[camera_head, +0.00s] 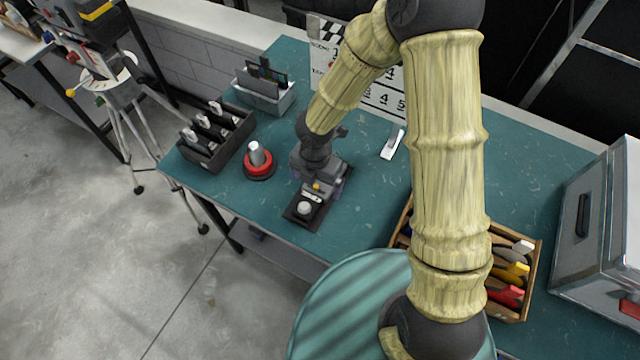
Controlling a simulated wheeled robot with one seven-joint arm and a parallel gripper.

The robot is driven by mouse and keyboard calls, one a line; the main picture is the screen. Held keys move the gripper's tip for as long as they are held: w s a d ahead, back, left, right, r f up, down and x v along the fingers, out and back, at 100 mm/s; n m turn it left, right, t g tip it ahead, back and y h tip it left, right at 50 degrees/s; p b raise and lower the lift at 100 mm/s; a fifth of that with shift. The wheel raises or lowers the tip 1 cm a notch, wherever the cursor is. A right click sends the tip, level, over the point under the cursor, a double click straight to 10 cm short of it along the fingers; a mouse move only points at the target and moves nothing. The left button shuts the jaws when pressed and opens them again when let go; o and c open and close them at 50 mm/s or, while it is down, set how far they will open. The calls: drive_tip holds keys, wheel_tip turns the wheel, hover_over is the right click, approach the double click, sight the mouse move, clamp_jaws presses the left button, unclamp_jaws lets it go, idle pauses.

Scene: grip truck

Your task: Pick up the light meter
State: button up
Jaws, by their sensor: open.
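What looks like the light meter, a small dark device with a pale round dome (304,208), lies on a black rectangular tray (292,217) near the front edge of the teal table. My gripper (316,184) is open and reaches down over the far part of the tray, just behind the dome. The gripper's body hides the far part of the device and tray. I cannot tell whether the fingers touch the device.
A black divided holder (208,155) and a grey bin (265,98) stand farther left. A clapperboard (385,98), a white object (393,142), a wooden tool box (533,262) and a metal case (596,225) are also on the table (370,190).

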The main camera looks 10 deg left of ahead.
sight(314, 192)
drive_tip(key=f, duration=0.5)
drive_tip(key=shift+a+f+b, duration=0.1)
drive_tip(key=shift+a+b, duration=0.2)
drive_tip(key=shift+c, duration=0.4)
drive_tip(key=c, duration=1.2)
wheel_tip(314, 192, up, 10)
drive_tip(key=shift+r+p, duration=0.1)
drive_tip(key=shift+p, duration=0.8)
